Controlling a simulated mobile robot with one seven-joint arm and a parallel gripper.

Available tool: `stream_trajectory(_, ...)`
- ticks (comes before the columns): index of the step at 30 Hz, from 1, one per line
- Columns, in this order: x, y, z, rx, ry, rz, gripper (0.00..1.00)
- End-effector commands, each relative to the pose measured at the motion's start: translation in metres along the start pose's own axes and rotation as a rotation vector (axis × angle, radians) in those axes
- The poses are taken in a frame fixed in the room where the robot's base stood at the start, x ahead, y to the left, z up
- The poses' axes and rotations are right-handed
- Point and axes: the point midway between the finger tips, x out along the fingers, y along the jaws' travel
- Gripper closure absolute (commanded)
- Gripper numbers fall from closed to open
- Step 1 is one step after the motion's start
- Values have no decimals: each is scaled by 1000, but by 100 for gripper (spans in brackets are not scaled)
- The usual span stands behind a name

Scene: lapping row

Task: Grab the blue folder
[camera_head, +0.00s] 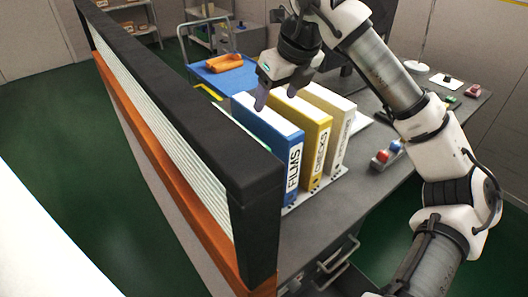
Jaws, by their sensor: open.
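The blue folder (271,132) stands upright with a white spine label reading "FILMS". It is the leftmost in a row of folders on the desk, beside the partition. My gripper (277,97) is above the row, near the far top part of the blue folder. Its two fingers point down and are apart, with nothing seen between them. One finger appears over or beside the blue folder's top; I cannot tell whether it touches.
A yellow folder (316,131) labelled "CHECKS" and a cream folder (341,120) stand to the right. A black-topped partition (180,100) runs along the left. A blue cart (222,82) holds an orange item (224,62). A button box (385,156) sits on the grey desk (350,190).

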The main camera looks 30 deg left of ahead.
Motion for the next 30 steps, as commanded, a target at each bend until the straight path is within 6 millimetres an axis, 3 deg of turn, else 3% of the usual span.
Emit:
stream_trajectory(6, 38, 0, 0, -1, 2, 2, 33)
stream_trajectory(14, 56, 1, 1, -1, 1, 3, 33)
stream_trajectory(21, 89, 3, 4, 0, 1, 4, 33)
stream_trajectory(30, 100, 3, 3, 0, 0, -1, 33)
